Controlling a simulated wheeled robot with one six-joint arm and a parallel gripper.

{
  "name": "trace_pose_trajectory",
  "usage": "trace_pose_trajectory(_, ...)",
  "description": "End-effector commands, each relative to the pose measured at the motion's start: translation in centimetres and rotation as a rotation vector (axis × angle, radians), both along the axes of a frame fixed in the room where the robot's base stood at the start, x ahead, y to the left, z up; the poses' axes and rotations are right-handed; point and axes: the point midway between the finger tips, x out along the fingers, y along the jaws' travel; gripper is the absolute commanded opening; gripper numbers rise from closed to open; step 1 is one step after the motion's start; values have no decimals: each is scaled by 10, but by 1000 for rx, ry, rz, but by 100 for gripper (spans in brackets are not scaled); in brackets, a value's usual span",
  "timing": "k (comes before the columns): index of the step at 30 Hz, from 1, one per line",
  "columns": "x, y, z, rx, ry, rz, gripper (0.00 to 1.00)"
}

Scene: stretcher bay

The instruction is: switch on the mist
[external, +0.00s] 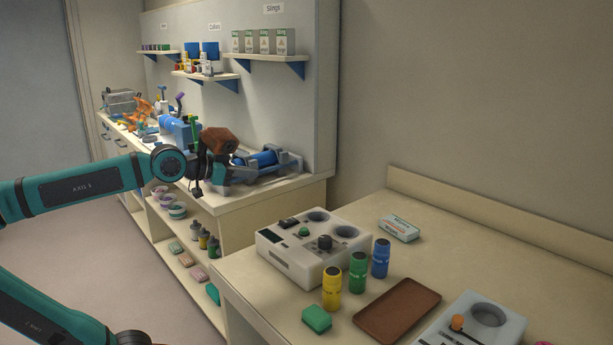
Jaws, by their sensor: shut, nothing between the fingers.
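A white control box (300,258) sits on the near table, with round wells, a green button (304,232), a black knob (324,242) and a dark switch (289,224) on top. A light grey unit (455,338) with an orange knob (457,322) and a round basin is partly cut off at the bottom right. No readable label shows which control is for the mist. My gripper (197,190) is small and dark at the end of my arm, left of and above the white box, in front of the back counter. It is shut and empty, touching neither unit.
Yellow (332,288), green (357,272) and blue (380,258) bottles, a green block (317,319) and a brown tray (398,309) stand between the units. A small white carton (398,228) lies behind. A blue cylinder in a frame (262,160) lies on the counter.

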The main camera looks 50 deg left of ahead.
Motion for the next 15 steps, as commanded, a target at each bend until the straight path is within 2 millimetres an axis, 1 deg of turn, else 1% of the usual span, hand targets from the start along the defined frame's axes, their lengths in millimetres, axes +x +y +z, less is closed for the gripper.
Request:
trace_pose_trajectory(1, 10, -12, 2, 12, 21, -29, 0)
trace_pose_trajectory(6, 34, -53, 9, 56, 92, -130, 0)
trace_pose_trajectory(11, 53, -96, 13, 102, 154, -232, 0)
trace_pose_trajectory(15, 67, -136, 15, 142, 205, -325, 0)
